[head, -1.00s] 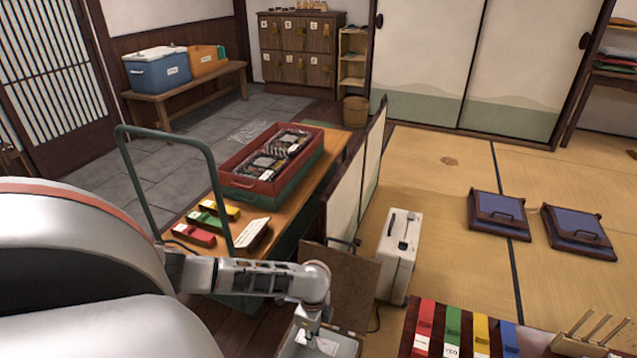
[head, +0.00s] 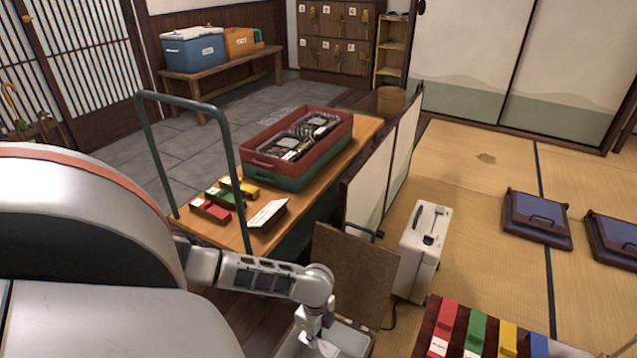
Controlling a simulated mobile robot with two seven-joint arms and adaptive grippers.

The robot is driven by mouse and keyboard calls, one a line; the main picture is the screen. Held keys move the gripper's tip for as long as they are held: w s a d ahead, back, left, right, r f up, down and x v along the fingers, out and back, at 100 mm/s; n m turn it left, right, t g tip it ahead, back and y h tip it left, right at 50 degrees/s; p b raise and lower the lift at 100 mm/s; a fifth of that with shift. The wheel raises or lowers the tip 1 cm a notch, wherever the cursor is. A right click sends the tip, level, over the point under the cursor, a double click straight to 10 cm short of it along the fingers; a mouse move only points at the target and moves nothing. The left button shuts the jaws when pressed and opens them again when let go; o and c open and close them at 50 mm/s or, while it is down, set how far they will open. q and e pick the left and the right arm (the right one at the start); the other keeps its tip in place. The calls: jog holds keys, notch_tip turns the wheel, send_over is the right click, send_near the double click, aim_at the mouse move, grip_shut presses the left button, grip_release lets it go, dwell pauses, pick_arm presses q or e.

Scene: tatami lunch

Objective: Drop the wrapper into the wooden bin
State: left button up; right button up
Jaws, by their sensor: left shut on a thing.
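My left gripper (head: 314,334) points down at the bottom edge, over an open box with a grey inside (head: 352,344). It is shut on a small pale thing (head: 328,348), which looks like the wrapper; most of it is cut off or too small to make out. A small round wooden bin (head: 391,101) stands on the floor at the back, beside the shelf and far from my gripper. Its inside is hard to see. My right gripper is not in view.
A brown upright panel (head: 352,268) stands behind the box, beside a white case (head: 421,250). A low folding screen (head: 382,165) separates the tatami from a wooden cart (head: 355,128) carrying a red crate (head: 262,163). Colored blocks in a holder (head: 432,322) are at bottom right.

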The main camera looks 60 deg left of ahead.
pick_arm(q)
jog(key=o, duration=0.7)
jog(key=shift+r, duration=0.1)
jog(key=shift+o, duration=0.2)
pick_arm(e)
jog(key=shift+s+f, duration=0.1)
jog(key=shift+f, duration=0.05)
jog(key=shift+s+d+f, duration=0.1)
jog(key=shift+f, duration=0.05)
pick_arm(q)
notch_tip(320, 180, up, 12)
